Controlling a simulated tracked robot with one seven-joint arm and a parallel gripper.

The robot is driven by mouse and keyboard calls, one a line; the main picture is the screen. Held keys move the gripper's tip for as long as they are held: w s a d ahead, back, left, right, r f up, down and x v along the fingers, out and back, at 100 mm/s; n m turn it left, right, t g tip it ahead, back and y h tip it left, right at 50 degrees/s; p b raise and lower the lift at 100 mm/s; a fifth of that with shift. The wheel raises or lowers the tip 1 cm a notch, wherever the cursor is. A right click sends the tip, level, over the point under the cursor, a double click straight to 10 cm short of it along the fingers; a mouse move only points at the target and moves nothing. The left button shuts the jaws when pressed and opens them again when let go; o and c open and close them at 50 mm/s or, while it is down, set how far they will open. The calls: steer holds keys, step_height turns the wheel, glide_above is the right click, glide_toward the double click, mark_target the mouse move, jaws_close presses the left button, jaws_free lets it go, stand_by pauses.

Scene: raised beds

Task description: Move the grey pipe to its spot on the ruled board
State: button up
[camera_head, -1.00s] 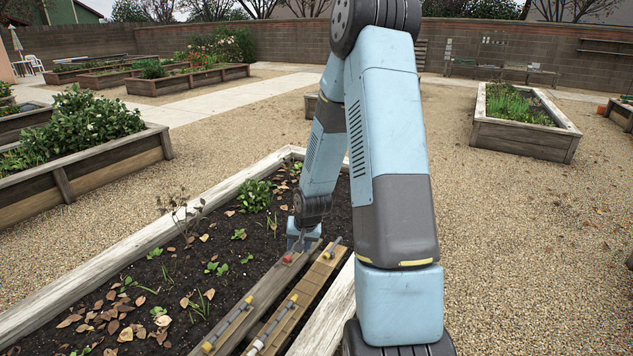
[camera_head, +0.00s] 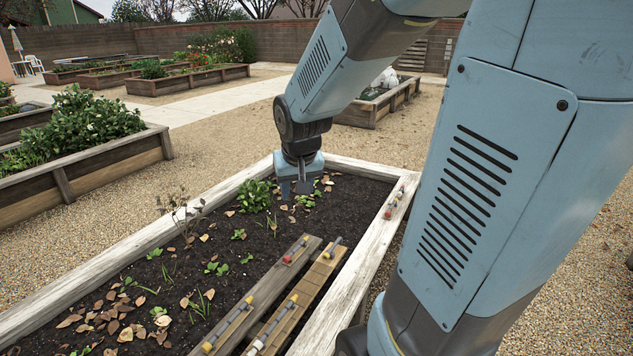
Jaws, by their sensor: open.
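Two narrow boards lie side by side on the bed: a grey-brown board (camera_head: 262,292) and a yellower board (camera_head: 310,288). I cannot tell which is the ruled one. A grey rod with yellow ends (camera_head: 230,325) lies on the grey-brown board, near a small red-ended piece (camera_head: 290,257). On the yellower board are a grey rod with a yellow and a pale end (camera_head: 275,324) and a short grey piece (camera_head: 333,247). Which is the grey pipe is unclear. My gripper (camera_head: 294,192) is open and points down over the soil beyond the boards, apart from them, with nothing visible in it.
The bed's weathered right rim (camera_head: 350,290) carries small red-ended grey pieces (camera_head: 394,203) near its far corner. A leafy plant (camera_head: 255,195) stands left of my gripper. Dry leaves (camera_head: 100,320) and seedlings cover the soil at left. My arm hides much of the right side.

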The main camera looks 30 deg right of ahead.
steer(key=s+a+r+n, duration=0.1)
steer(key=s+r, duration=0.3)
steer(key=s, duration=0.3)
steer(key=s+a+r+t+y, duration=0.1)
steer(key=s+a+r, duration=0.1)
steer(key=s+r, duration=0.3)
steer(key=s, duration=0.3)
steer(key=shift+s+r+n, duration=0.15)
steer(key=shift+s+n, duration=0.05)
steer(key=shift+n, duration=0.2)
